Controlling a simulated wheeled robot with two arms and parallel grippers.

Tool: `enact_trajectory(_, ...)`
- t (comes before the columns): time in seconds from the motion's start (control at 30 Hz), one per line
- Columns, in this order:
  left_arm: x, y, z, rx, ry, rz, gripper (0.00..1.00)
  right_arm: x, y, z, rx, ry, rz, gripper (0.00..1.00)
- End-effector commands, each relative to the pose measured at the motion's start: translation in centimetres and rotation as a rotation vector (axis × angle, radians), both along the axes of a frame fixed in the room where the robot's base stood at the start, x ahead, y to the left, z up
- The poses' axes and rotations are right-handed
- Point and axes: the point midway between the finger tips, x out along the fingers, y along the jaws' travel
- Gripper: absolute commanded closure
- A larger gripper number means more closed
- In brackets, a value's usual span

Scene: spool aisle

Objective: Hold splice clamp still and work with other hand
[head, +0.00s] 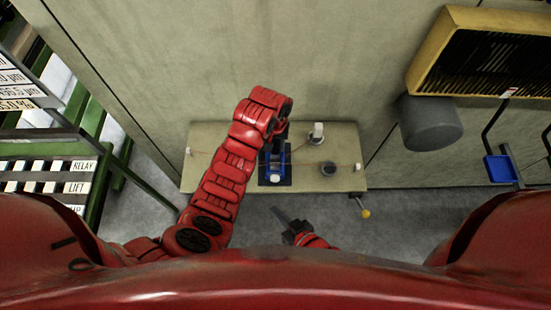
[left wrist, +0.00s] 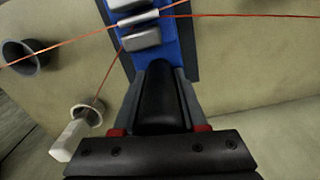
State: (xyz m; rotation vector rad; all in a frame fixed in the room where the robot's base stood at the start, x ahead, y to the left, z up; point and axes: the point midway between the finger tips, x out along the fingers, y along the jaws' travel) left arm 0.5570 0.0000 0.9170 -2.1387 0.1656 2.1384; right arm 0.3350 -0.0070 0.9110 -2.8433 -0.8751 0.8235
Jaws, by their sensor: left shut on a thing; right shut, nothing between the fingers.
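The blue splice clamp (head: 269,161) stands on a dark base on a bench, partly hidden by my left gripper (head: 283,132). In the left wrist view, the blue clamp (left wrist: 176,50) carries light metal blocks, with a silver sleeve (left wrist: 139,19) between two of them. Orange wire (left wrist: 235,15) runs into the sleeve from both sides. My left gripper (left wrist: 160,75) is shut on a black handle (left wrist: 160,102) at the clamp's near end. My right gripper (head: 282,215) is shut and empty, low in front of the bench, apart from the clamp.
A grey cylinder (head: 428,122) and green racking (head: 110,195) flank the bench.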

Motion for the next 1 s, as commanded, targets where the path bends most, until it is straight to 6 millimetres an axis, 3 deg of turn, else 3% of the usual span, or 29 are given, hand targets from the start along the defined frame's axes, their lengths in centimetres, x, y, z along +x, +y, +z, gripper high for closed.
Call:
enact_trajectory(0.17,0.0,0.0,0.0,0.0,-0.001,0.0,1.0,0.0,0.0,0.0,0.0,0.0,0.0,1.0)
enact_trajectory(0.2,0.0,0.0,0.0,0.0,-0.001,0.0,0.51,0.0,0.0,0.0,0.0,0.0,0.0,1.0)
enact_trajectory(0.37,0.0,0.0,0.0,0.0,0.0,0.0,0.24,0.0,0.0,0.0,0.0,0.0,0.0,1.0)
enact_trajectory(0.73,0.0,0.0,0.3,0.0,-0.001,0.0,0.24,0.0,0.0,0.0,0.0,0.0,0.0,1.0)
enact_trajectory(1.0,0.0,0.0,3.5,0.004,-0.003,-0.005,0.24,0.0,0.0,0.0,0.0,0.0,0.0,1.0)
